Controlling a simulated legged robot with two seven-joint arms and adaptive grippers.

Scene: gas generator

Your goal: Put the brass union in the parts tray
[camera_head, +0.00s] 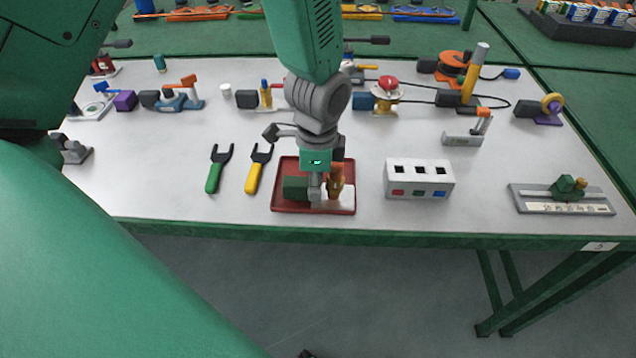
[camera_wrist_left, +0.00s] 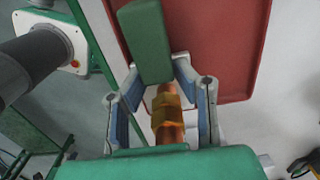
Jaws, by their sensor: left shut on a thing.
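The brass union (camera_head: 336,184) is at my left gripper (camera_head: 318,190), over the red parts tray (camera_head: 287,208). In the wrist view the union (camera_wrist_left: 166,115) shows as a copper-orange piece with a hex nut, between the fingers of the left gripper (camera_wrist_left: 160,72). A green block (camera_wrist_left: 142,40) lies in line with it at the fingertips and appears joined to it; in the head view this block (camera_head: 295,188) is left of the fingers. The gripper is shut on the union. Whether the union touches the tray floor is unclear. My right gripper is not in view.
Green-handled (camera_head: 214,170) and yellow-handled (camera_head: 258,170) forked tools lie left of the tray. A white box with square holes (camera_head: 419,178) stands to its right. A grey plate with a green part (camera_head: 563,198) is farther right.

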